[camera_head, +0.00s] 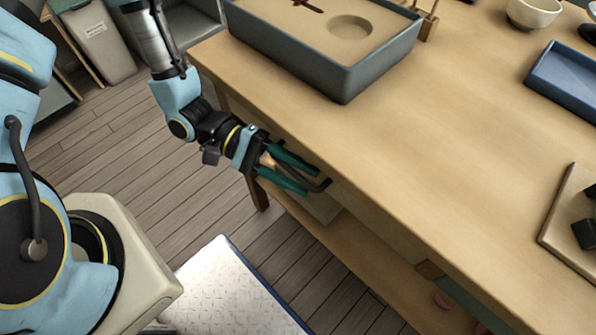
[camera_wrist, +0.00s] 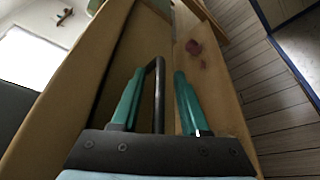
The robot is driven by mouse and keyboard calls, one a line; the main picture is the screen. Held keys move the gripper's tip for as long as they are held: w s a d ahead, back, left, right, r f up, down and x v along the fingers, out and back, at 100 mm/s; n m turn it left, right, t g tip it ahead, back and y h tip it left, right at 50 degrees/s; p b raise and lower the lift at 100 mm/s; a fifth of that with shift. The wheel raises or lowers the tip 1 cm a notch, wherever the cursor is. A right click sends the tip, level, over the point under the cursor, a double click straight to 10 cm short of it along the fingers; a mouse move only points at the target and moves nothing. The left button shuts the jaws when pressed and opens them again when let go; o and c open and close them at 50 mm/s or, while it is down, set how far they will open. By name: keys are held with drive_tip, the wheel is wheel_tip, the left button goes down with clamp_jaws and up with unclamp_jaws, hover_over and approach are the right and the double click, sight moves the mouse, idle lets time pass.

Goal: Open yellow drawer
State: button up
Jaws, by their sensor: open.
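My gripper (camera_head: 312,182) has teal fingers and is at the side of the wooden table, below its top edge. A dark bar handle (camera_head: 321,186) is at the fingertips. In the wrist view, my gripper (camera_wrist: 158,88) is open and the handle (camera_wrist: 159,95) lies between the two fingers, nearer the left one. It is not clamped. A tan-brown front panel (camera_wrist: 141,48) is behind the handle. No clearly yellow drawer face shows; the drawer front is mostly hidden under the tabletop in the head view, so I cannot tell its colour there.
The tabletop (camera_head: 400,130) overhangs just above my gripper. A grey tray (camera_head: 345,82) with a sandy inside stands near that edge. A blue tray (camera_head: 562,82) and a white bowl (camera_head: 534,12) are farther off. A lower shelf (camera_head: 345,250) runs below. The plank floor (camera_head: 120,170) is open.

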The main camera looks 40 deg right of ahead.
drive_tip(key=shift+c, duration=0.2)
clamp_jaws()
idle(1.1)
